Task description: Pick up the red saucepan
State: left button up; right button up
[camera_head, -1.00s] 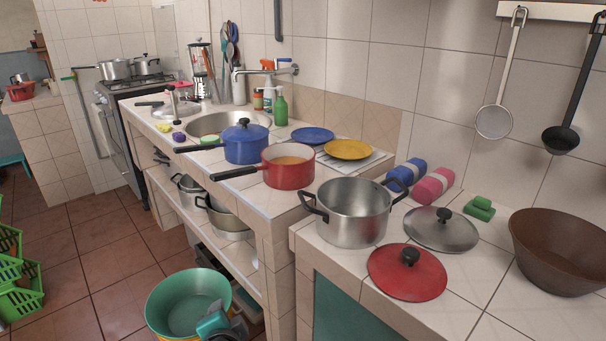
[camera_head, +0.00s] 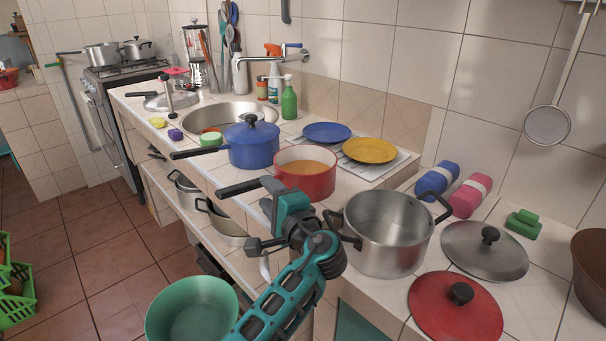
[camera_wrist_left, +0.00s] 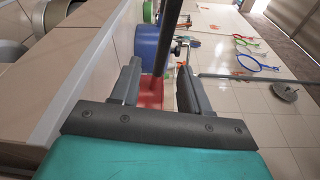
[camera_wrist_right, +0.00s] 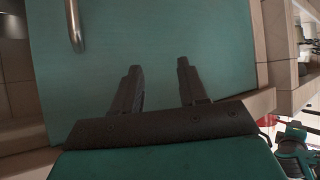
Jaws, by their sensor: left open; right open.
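The red saucepan (camera_head: 306,182) sits upright on the counter beside the sink, with orange-brown contents and a long black handle (camera_head: 240,188) pointing left. My left gripper (camera_head: 270,197) is at the near side of the saucepan, close to where the handle meets the pot. In the left wrist view, the open fingers (camera_wrist_left: 158,70) lie either side of the dark handle (camera_wrist_left: 167,38), with the red pot (camera_wrist_left: 150,92) showing between them. Whether they touch the handle cannot be told. My right gripper (camera_wrist_right: 160,72) is open and empty, facing a teal panel; it is outside the head view.
A blue pot (camera_head: 253,147) stands just behind the saucepan. A steel pot (camera_head: 388,235) stands to the right, close to my left arm. A red lid (camera_head: 455,308) and a steel lid (camera_head: 485,250) lie farther right. Blue (camera_head: 327,132) and yellow (camera_head: 369,150) plates lie behind.

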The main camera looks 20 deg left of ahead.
aim_at(255, 179)
pick_arm(q)
jog(key=shift+w+a+r, duration=0.15)
jog(key=shift+w+a, duration=0.05)
jog(key=shift+a, duration=0.05)
jog(key=x, duration=0.7)
jog(key=shift+s+p, duration=0.1)
jog(key=shift+p, duration=0.2)
jog(key=shift+c, duration=0.2)
grip_shut()
dwell(0.6)
